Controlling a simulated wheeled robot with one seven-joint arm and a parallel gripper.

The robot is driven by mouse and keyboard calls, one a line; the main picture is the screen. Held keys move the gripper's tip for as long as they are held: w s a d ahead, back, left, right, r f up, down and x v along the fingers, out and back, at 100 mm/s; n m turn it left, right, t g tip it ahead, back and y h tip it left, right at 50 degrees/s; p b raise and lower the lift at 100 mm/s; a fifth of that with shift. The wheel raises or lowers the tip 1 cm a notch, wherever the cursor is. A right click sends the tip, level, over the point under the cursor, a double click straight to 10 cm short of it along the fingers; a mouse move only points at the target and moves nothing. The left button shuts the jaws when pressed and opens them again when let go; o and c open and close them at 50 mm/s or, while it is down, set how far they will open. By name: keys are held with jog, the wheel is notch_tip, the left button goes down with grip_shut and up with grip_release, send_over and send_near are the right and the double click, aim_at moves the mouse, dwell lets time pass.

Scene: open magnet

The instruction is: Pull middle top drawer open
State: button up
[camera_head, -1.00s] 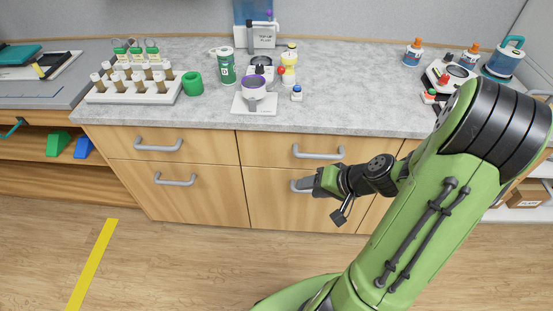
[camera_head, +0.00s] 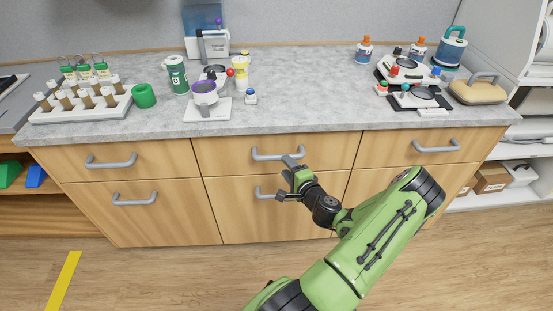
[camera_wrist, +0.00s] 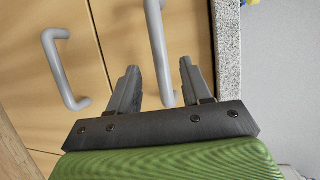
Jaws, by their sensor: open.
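The middle top drawer (camera_head: 225,155) is closed, its wood front flush with its neighbours. Its grey bar handle (camera_head: 265,155) runs across the front; in the wrist view the handle (camera_wrist: 157,40) appears between the two fingers near its lower end. My gripper (camera_head: 291,163) is at the right end of this handle, and it also shows in the wrist view (camera_wrist: 158,78). The jaws are open, with nothing clamped. I cannot tell whether the fingers reach around the bar or stay in front of it.
The lower middle drawer's handle (camera_head: 266,193) is just below my gripper. Closed drawers flank it, with a left top handle (camera_head: 110,162) and right top handle (camera_head: 436,147). The grey countertop (camera_head: 310,118) overhangs above and carries lab items, including a tube rack (camera_head: 80,108).

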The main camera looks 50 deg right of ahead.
aim_at(278, 157)
jog(key=x, duration=0.7)
jog(key=shift+w, duration=0.1)
jog(key=shift+c, duration=0.4)
grip_shut()
